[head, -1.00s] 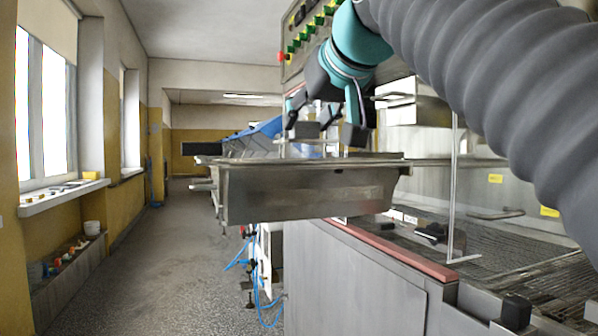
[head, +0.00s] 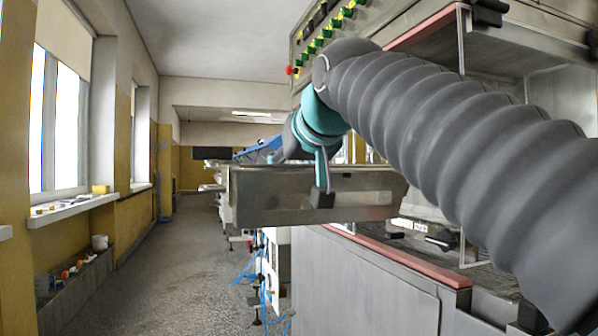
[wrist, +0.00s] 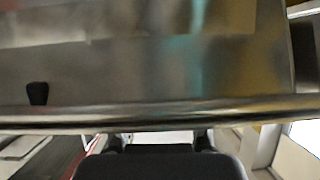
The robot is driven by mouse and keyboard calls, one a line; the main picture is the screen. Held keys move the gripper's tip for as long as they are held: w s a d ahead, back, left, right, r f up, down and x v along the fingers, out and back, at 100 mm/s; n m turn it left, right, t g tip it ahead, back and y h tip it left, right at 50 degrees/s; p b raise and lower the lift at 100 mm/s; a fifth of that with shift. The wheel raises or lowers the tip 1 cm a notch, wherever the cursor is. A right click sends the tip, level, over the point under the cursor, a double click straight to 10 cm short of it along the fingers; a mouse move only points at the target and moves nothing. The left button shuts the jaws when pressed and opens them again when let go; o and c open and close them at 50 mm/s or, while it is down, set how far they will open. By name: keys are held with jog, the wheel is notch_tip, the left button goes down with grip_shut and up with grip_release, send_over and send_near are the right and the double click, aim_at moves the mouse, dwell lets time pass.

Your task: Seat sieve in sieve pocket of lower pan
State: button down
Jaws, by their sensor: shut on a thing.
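A deep rectangular steel pan (head: 270,197) stands at the centre of the head view, level, above the machine's front edge. My gripper (head: 322,190) is at its near side, with one dark fingertip in front of the wall and the other hidden. It appears shut on the pan's rim. In the wrist view the steel wall (wrist: 120,65) fills the top, and its rounded rim crosses just above a dark finger pad (wrist: 158,165). I cannot make out a separate sieve, mesh or sieve pocket; the pan's inside is hidden.
The steel machine housing (head: 365,280) with a red strip (head: 400,255) stands below and right of the pan. Control buttons (head: 320,35) are above. My grey arm sleeve covers much of the right. The floor aisle (head: 170,270) at left is clear.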

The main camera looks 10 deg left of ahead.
jog(key=c, duration=0.8)
grip_release()
jog(key=shift+r, duration=0.1)
jog(key=v, duration=1.2)
jog(key=shift+p, duration=0.3)
